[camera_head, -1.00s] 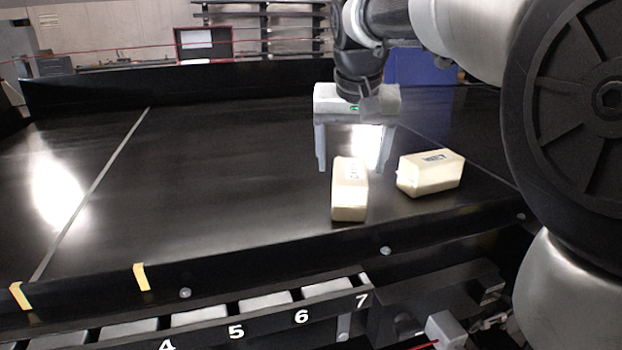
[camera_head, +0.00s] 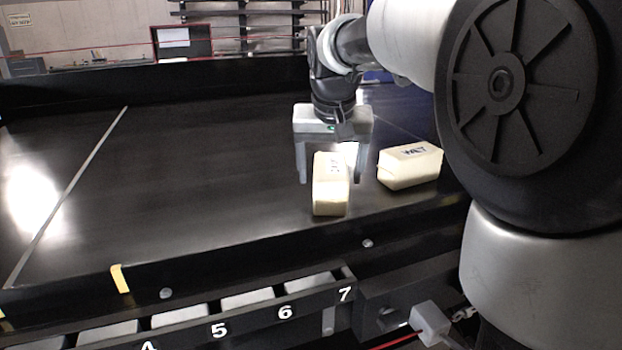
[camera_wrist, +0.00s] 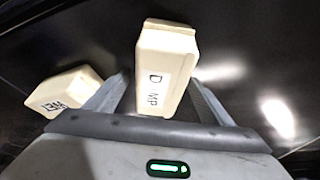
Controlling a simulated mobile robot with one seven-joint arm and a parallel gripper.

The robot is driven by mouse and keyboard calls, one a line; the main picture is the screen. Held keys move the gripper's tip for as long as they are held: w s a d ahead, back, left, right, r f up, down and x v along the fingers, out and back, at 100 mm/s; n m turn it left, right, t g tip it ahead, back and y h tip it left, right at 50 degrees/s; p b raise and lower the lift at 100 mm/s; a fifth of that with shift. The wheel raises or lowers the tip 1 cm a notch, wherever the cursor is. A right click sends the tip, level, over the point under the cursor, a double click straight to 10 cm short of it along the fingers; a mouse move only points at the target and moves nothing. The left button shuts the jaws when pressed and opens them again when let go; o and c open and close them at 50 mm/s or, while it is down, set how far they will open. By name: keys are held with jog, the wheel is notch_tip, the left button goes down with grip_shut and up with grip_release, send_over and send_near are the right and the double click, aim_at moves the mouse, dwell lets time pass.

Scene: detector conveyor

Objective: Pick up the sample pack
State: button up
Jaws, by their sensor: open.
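Two cream box-shaped packs lie on the black conveyor. The nearer-centre pack (camera_head: 331,188) has a label that reads roughly "D MP" in the wrist view (camera_wrist: 165,75), with one letter unclear. The other pack (camera_head: 410,165), marked "WET", lies to its right in the head view and at the left in the wrist view (camera_wrist: 70,92). My gripper (camera_head: 331,181) is open and points down over the first pack. Its fingers show on either side of that pack in both views. I cannot tell how far down they reach beside it. Nothing is held.
The black conveyor (camera_head: 200,170) is clear to the left. A raised black front edge (camera_head: 230,255) runs along it. Below is a rack with numbered slots (camera_head: 245,305). The second pack lies close to the gripper's right side.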

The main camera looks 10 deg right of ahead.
jog(key=shift+f, duration=0.15)
jog(key=c, duration=1.4)
jog(key=shift+c, duration=1.2)
